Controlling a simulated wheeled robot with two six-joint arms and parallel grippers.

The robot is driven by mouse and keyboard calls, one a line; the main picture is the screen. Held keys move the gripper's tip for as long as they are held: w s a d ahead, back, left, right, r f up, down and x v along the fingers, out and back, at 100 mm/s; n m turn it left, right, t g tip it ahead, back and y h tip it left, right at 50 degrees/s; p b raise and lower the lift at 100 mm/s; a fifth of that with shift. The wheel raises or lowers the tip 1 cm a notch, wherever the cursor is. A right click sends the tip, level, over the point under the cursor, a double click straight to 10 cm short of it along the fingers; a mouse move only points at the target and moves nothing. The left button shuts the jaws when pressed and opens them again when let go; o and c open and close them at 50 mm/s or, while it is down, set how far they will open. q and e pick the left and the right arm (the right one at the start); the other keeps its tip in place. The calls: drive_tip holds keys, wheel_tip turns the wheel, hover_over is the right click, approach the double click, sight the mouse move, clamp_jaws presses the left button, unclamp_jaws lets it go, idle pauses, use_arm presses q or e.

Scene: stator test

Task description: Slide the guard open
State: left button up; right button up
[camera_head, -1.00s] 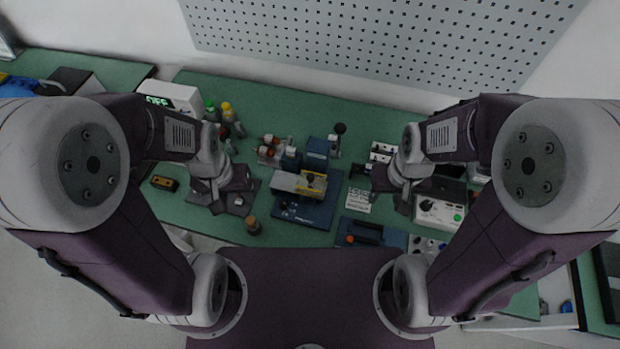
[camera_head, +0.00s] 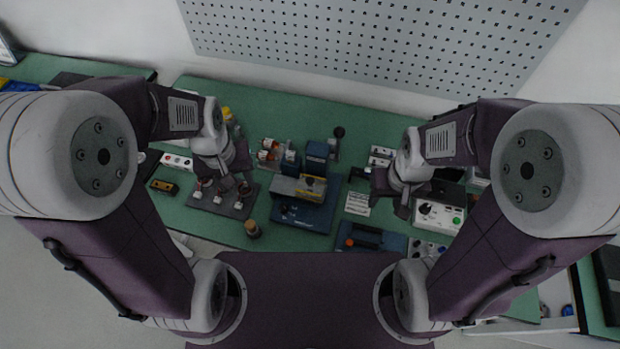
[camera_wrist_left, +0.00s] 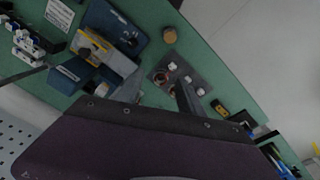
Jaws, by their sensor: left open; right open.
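A blue test fixture (camera_head: 305,215) stands on the green bench near the middle. A tan-grey panel with a yellow part, which looks like the guard (camera_head: 286,187), lies across it. The guard also shows in the left wrist view (camera_wrist_left: 122,64), at upper left. I cannot tell how far along its travel it stands. My left gripper (camera_head: 230,187) is open and empty, left of the fixture and over a dark plate. My right gripper (camera_head: 392,198) is open and empty, right of the fixture. Neither gripper touches the guard.
The dark plate (camera_head: 213,203) holds several small round parts. A wooden cylinder (camera_head: 252,228) stands between plate and fixture. A dark blue tray (camera_head: 352,240) lies front right, and a white control box (camera_head: 437,217) farther right.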

use_arm(q)
drive_tip(key=w+d+r+p, duration=0.1)
drive_tip(key=w+d+r, duration=0.1)
drive_tip(key=w+d, duration=0.55)
drive_tip(key=m+g+p, duration=0.1)
drive_tip(key=m, duration=0.2)
hover_over(310, 179)
wheel_tip(310, 179, down, 4)
drive_tip(key=r, duration=0.1)
wheel_tip(310, 179, down, 9)
drive_tip(key=shift+d+r+p, duration=0.1)
drive_tip(key=shift+p, duration=0.65)
drive_tip(key=shift+s+f, duration=0.1)
drive_tip(key=shift+f, duration=0.15)
clamp_jaws()
